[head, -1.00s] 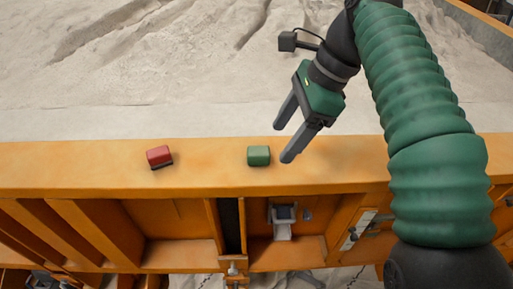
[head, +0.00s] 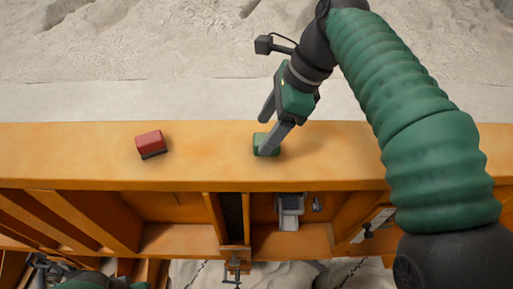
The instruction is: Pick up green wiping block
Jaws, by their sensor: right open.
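The green wiping block (head: 259,141) rests on the orange ledge (head: 210,165) of the sandbed, partly hidden behind a finger of my right gripper. My right gripper (head: 265,136) is open, with its fingers pointing down at the block. One finger overlaps the block's right part in the picture; the other ends at its upper left. I cannot tell whether the fingers touch the block. My left gripper is not in view; a green part of mine shows at the bottom left edge.
A red block (head: 151,143) with a dark underside sits on the same ledge to the left. Pale sand (head: 140,60) lies behind the ledge. Below the ledge's front edge are open orange frame bays, one holding a grey metal fitting (head: 290,211). The ledge between the blocks is clear.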

